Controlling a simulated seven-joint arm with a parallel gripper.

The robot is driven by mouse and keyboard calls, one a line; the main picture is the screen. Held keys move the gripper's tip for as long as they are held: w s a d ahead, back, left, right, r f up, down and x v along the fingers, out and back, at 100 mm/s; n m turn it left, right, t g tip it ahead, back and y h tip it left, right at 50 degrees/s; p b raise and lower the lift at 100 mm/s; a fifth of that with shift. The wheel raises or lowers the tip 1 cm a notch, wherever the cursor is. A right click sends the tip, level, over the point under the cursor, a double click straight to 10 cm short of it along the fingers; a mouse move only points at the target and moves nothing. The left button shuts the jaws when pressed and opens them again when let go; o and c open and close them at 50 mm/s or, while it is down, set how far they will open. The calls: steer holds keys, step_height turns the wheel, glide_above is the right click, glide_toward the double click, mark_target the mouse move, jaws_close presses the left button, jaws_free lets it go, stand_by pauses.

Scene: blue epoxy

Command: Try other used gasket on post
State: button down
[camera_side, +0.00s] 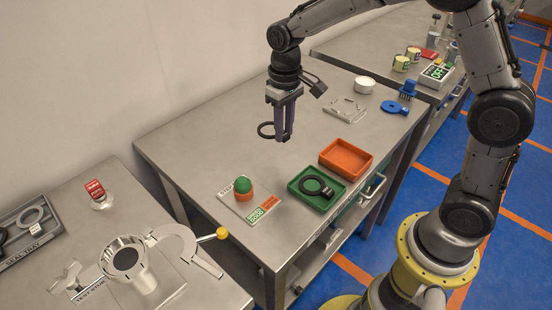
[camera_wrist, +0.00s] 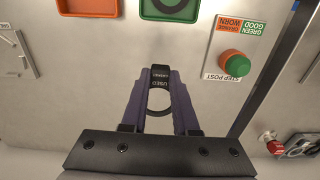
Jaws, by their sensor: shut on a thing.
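My gripper (camera_side: 285,136) is shut on a black ring gasket (camera_side: 265,130) and holds it in the air above the steel table. In the wrist view the gasket's tab (camera_wrist: 161,82), lettered "USED", sits between the fingertips. The step post (camera_side: 243,187), green on top and orange below, stands on a plate labelled green good, orange worn. It is also in the wrist view (camera_wrist: 234,64), right of the gripper. Another black gasket (camera_side: 317,180) lies in the green tray (camera_side: 299,196).
The orange tray (camera_side: 347,157) beside the green one looks empty. At left are a seal tray (camera_side: 32,240) with rings, a clamp fixture (camera_side: 130,262) with a yellow-knobbed lever, and a red-labelled item (camera_side: 97,195).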

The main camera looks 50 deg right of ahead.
steer(key=shift+s+m, duration=0.15)
steer(key=shift+m, duration=0.25)
steer(key=shift+s+a+r, duration=0.15)
steer(key=shift+a+r, duration=0.1)
steer(key=shift+a, duration=0.05)
steer(key=s+a+r, duration=0.2)
steer(key=a, duration=0.4)
steer(key=s+a+r+n, duration=0.1)
steer(key=s+a, duration=0.1)
steer(key=a, duration=0.5)
steer(key=shift+a+r, duration=0.2)
steer(key=shift+r, duration=0.15)
steer(key=shift+f, duration=2.8)
steer(key=shift+f, duration=2.15)
